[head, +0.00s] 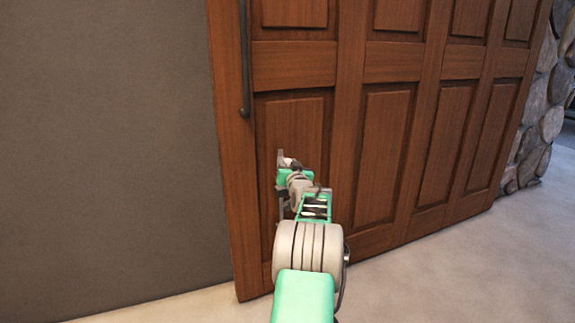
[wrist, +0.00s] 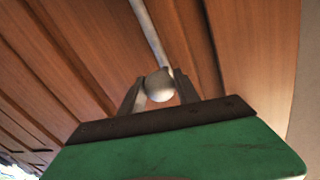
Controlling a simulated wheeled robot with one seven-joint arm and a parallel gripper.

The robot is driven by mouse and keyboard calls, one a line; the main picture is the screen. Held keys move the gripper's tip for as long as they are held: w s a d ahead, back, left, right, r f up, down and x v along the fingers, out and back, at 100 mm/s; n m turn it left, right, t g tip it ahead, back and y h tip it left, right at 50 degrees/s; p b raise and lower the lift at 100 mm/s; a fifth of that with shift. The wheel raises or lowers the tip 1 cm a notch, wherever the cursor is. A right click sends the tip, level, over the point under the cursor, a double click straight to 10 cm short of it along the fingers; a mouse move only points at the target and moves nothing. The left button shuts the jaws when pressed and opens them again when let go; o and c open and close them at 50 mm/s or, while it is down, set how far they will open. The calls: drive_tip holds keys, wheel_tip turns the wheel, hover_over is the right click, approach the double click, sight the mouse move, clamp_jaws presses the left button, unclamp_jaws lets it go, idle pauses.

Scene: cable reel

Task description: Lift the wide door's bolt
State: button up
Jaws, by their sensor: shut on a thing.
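The wide door (head: 384,150) is brown panelled wood and stands upright across the middle and right of the head view. My gripper (head: 285,160) is low at its left part, close to the door face. In the wrist view my gripper (wrist: 160,82) has its two dark fingers on either side of a pale round knob, the end of the bolt (wrist: 146,25). The bolt is a thin grey rod that runs from the knob along the wood. The gripper is shut on the bolt's knob. In the head view my arm hides much of the bolt.
A dark vertical bar handle (head: 245,60) is on the door's left stile, above my gripper. A plain grey-brown wall (head: 105,150) is at left. A stone wall (head: 540,120) is at far right. The pale floor (head: 470,265) is clear at lower right.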

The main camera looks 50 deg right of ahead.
clamp_jaws()
wheel_tip(320, 180, up, 8)
drive_tip(key=p, duration=0.2)
drive_tip(key=shift+f+p, duration=0.1)
drive_tip(key=shift+p, duration=0.25)
drive_tip(key=o, duration=0.6)
unclamp_jaws()
drive_tip(key=o, duration=0.3)
drive_tip(key=shift+f, duration=0.15)
